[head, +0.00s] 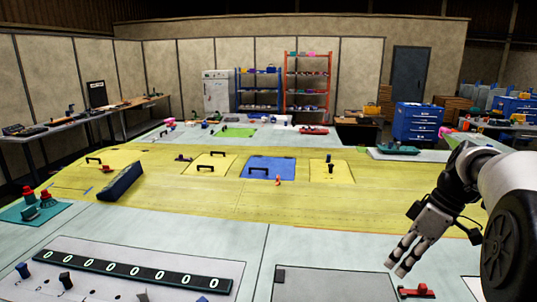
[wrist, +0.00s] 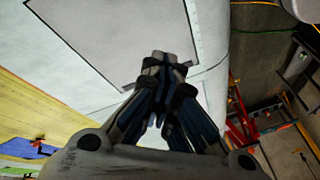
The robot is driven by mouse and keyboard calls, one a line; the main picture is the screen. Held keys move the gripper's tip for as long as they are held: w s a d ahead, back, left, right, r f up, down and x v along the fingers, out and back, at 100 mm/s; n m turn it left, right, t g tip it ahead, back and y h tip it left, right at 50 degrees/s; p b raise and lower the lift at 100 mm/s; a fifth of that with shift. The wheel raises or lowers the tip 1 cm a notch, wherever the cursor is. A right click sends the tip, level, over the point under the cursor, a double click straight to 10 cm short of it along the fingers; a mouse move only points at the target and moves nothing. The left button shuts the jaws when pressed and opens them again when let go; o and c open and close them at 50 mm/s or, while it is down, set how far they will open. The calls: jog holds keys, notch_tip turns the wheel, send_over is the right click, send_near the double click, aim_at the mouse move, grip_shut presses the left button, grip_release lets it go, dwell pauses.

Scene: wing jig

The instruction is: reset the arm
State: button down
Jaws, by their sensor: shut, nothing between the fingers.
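My gripper (head: 402,262) is at the lower right in the head view, pointing down and left above the pale panel near its dark-outlined rectangle (head: 330,285). In the wrist view my gripper (wrist: 165,62) has its fingertips together in the middle, with nothing between them. The arm reaches in from the right edge of the head view and bends downward at the wrist. The outlined panel (wrist: 120,35) also shows behind the fingers in the wrist view.
The yellow wing skin (head: 330,205) with a blue hatch (head: 270,168) and several black handles spans the middle. A long dark blue block (head: 121,182) lies at left. A red tool (head: 416,291) lies close to my gripper. A numbered black strip (head: 130,270) lies at front left.

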jog(key=s+a+f+m+t+h+b, duration=0.2)
jog(key=s+a+m+h+b, duration=0.3)
jog(key=s+a, duration=1)
jog(key=s+a+f+m+t, duration=0.2)
jog(key=s+f+m, duration=0.1)
jog(key=s+f, duration=0.3)
jog(key=shift+s+a+m+y+b, duration=0.3)
jog(key=shift+s, duration=0.3)
